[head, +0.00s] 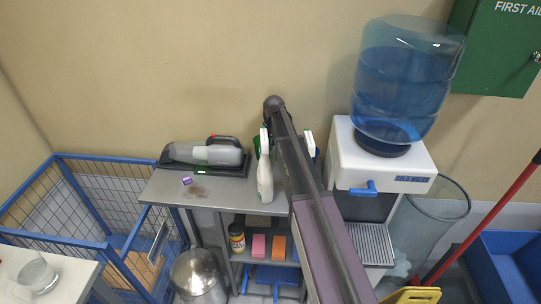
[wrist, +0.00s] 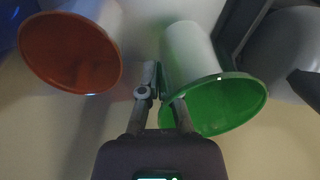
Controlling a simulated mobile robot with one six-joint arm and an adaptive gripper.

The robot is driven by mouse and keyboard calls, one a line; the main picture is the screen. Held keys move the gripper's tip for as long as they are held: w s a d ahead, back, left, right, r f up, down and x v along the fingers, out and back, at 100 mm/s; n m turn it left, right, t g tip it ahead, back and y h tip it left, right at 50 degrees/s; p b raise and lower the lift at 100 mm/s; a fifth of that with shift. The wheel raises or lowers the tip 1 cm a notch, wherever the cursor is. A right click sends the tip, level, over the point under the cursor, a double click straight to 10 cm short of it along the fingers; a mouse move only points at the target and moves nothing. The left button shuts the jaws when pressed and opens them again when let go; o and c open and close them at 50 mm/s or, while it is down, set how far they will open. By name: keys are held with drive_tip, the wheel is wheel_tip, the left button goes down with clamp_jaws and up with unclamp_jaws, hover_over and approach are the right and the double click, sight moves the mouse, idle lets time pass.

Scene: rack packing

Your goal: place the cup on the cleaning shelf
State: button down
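A cup with a pale outside and a green inside (wrist: 235,103) is at my gripper (wrist: 165,88) in the wrist view. One finger is against its outer side and the other reaches in over the rim, so my gripper appears closed on the cup's wall. Its mouth faces the camera. In the head view a bit of green (head: 256,147) shows behind a spray bottle; my arm hides my gripper there. The grey cleaning shelf (head: 222,193) stands against the wall.
An orange-lined cup (wrist: 70,55) is beside the green one.

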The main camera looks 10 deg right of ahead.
drive_tip(key=shift+f+b, duration=1.9)
drive_tip(key=shift+f, duration=0.05)
drive_tip(key=shift+f, duration=0.1)
drive_tip(key=c, duration=1.1)
unclamp_jaws()
drive_tip(key=shift+r, duration=0.2)
drive_tip(key=r+p, duration=0.8)
drive_tip(key=d+r+p, duration=0.1)
drive_tip(key=r+p, duration=0.3)
